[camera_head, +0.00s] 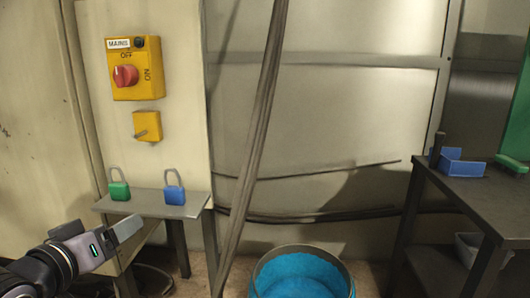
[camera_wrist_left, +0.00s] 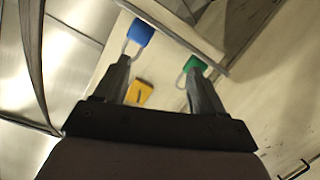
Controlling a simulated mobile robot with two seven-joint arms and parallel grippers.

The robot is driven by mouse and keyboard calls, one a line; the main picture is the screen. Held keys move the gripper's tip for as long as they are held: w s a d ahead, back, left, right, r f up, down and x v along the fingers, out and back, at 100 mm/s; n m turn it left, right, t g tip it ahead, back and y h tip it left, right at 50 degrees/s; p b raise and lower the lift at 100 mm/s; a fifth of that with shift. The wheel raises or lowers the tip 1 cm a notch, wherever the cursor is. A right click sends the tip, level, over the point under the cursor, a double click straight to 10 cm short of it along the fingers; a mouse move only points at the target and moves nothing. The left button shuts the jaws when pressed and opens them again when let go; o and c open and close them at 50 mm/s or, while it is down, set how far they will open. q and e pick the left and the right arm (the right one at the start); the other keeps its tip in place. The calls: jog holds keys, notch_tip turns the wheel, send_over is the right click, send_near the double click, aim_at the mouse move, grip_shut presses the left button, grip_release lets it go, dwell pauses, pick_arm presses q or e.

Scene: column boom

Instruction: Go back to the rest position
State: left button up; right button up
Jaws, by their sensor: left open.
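My left gripper (camera_head: 122,230) is at the lower left of the head view, in front of and below the small grey shelf (camera_head: 148,203). In the left wrist view my left gripper (camera_wrist_left: 160,75) has its two fingers spread with nothing held between them. A green padlock (camera_head: 119,191) and a blue padlock (camera_head: 174,194) stand on the shelf with their shackles up. In the left wrist view the blue padlock (camera_wrist_left: 140,33) and green padlock (camera_wrist_left: 194,64) lie beyond the fingertips. My right gripper is in neither view.
A yellow mains switch (camera_head: 134,70) with a red knob and a smaller yellow box (camera_head: 147,126) are on the panel above the shelf. A blue drum (camera_head: 301,275) stands on the floor. A dark table (camera_head: 475,205) with a blue bin (camera_head: 460,163) is at right.

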pick_arm(q)
jog(key=s+d+f+m+g, duration=0.25)
jog(key=s+f, duration=0.35)
jog(key=f, duration=0.5)
jog(key=s+d+f+m+g, duration=0.1)
jog(key=s+d+f, duration=0.2)
jog(key=s+f, duration=0.65)
jog(key=s+d+f+m+g, duration=0.2)
jog(key=s+d+f, duration=0.15)
jog(key=f, duration=1.05)
notch_tip(320, 180, up, 10)
jog(key=a+p, duration=0.2)
jog(key=p, duration=1)
jog(key=shift+s+a+r+t+p, duration=0.15)
jog(key=shift+s+r+t+p, duration=0.15)
jog(key=shift+s+t, duration=0.1)
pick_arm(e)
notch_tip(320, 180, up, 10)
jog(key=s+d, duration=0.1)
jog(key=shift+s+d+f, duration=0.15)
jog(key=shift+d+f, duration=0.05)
